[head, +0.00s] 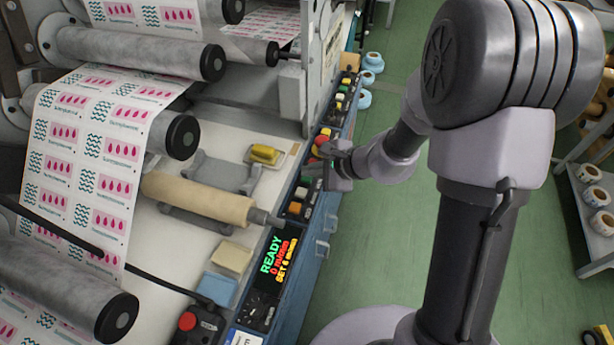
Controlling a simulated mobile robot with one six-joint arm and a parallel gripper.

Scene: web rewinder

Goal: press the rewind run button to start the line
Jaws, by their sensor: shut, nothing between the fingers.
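A blue control panel edge (286,228) runs along the front of the machine with rows of coloured push buttons. Labels are too small to read, so I cannot tell which is the rewind run button. My gripper (312,160) is shut and empty, its fingers pointing left over the panel between the red and green buttons. It hides part of the panel; I cannot tell whether it touches a button. A display (273,265) reads READY in green.
Rollers (140,52) carry a printed label web (85,150). A cardboard core (198,200), a yellow tool (264,154) and a beige block (231,259) lie on the deck. A red knob (187,321) stands front left.

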